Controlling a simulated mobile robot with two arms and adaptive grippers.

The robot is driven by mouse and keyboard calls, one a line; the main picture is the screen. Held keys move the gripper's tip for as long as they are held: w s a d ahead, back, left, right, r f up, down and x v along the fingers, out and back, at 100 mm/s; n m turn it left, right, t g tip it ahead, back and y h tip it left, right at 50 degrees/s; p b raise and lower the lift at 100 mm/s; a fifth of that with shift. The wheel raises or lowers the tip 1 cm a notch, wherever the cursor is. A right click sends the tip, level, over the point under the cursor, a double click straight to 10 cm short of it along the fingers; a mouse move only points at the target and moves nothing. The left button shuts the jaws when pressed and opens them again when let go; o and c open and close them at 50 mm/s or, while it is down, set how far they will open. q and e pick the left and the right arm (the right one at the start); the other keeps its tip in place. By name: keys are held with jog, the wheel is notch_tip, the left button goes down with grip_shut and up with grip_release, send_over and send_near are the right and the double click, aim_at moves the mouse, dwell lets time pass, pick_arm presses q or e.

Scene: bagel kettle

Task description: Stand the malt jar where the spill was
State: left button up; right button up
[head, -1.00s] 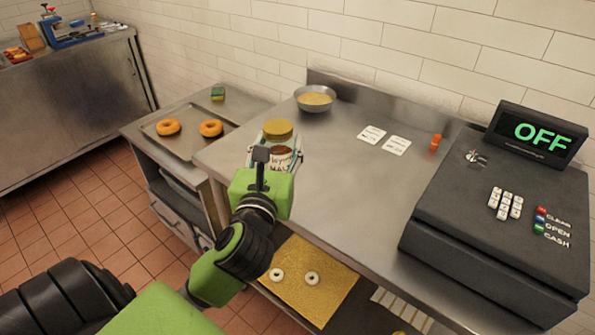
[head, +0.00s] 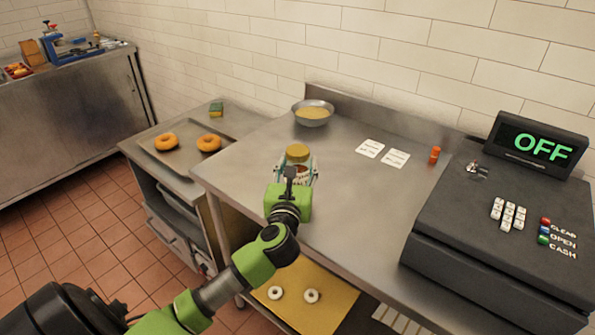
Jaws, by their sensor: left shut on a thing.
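The malt jar (head: 298,154) has a gold lid and a pale label with dark print. My left gripper (head: 296,174) is shut on it, with its fingers around the jar's sides. The jar is upright over the left part of the steel counter (head: 352,205). My gripper and wrist hide its lower part, so I cannot tell whether its base touches the counter. No spill shows on the visible counter top. My right gripper is not in view.
A metal bowl (head: 313,113) of yellow contents stands at the back. Two white cards (head: 396,158), an orange bottle (head: 434,155) and a black cash register (head: 505,225) are to the right. A bagel tray (head: 188,165) and a sponge (head: 216,109) are left. The counter's middle is clear.

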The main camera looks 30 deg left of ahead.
pick_arm(q)
jog(key=shift+f, duration=0.7)
jog(key=shift+f, duration=0.15)
jog(key=o, duration=1.5)
jog(key=shift+r, duration=0.2)
jog(key=b+v, duration=0.1)
jog(key=v, duration=1.1)
jog(key=shift+d, duration=0.1)
